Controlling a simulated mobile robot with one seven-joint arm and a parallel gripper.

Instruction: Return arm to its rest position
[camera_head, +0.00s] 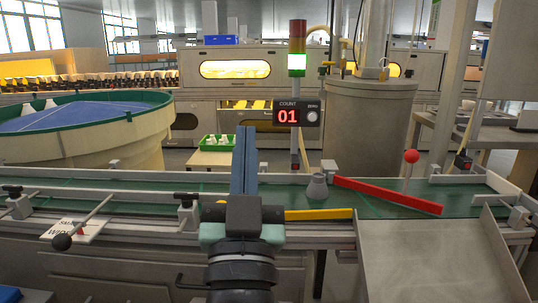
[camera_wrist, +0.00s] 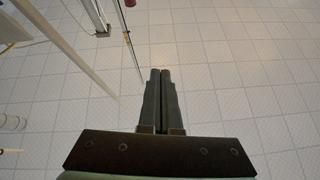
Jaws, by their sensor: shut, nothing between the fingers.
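My gripper (camera_head: 244,135) stands up in front of the conveyor in the head view, its two long blue-grey fingers side by side and pointing upward. In the wrist view my gripper (camera_wrist: 161,72) shows two dark fingers close together with nothing between them. My arm covers part of the conveyor in the head view.
A green conveyor (camera_head: 130,203) runs across the front, carrying a grey piece (camera_head: 317,186) beside a red bar (camera_head: 388,195). A yellow bar (camera_head: 318,214) lies right of my wrist. A counter (camera_head: 287,116) reads 01.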

